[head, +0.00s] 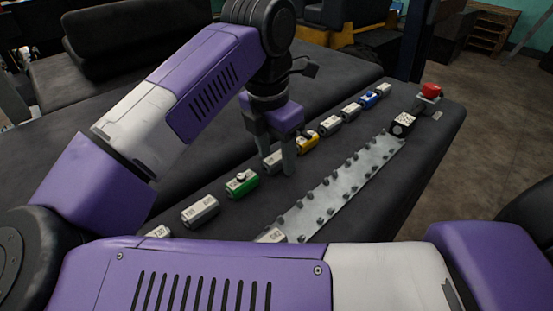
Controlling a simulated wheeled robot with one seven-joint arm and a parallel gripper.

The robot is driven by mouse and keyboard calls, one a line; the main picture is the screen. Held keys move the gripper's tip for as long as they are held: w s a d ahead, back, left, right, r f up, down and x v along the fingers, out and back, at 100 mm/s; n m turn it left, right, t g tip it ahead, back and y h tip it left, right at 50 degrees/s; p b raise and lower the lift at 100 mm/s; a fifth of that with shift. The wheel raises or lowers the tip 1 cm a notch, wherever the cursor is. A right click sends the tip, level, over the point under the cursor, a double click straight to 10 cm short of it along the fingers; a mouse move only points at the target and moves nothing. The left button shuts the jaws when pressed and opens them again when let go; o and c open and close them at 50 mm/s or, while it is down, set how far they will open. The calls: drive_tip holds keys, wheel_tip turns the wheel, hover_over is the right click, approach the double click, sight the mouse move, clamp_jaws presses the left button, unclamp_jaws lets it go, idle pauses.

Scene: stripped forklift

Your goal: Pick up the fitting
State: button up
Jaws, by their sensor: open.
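A row of block-shaped fittings lies along the dark padded surface in the head view. It holds a green fitting (242,184), a yellow fitting (307,141), a blue fitting (369,99) and several grey ones with pale marked tops. My gripper (274,157) points down over the row, between the green and yellow fittings. Its jaws are open. A grey fitting (270,160) shows right at the fingers, partly hidden by them. I cannot tell whether the fingers touch it. The view does not show which fitting the task means.
A red button (430,90) stands at the far corner. My arm hides the near part of the surface. Dark seat cushions (140,35) stand behind.

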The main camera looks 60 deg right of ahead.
clamp_jaws()
drive_tip(key=shift+r, duration=0.1)
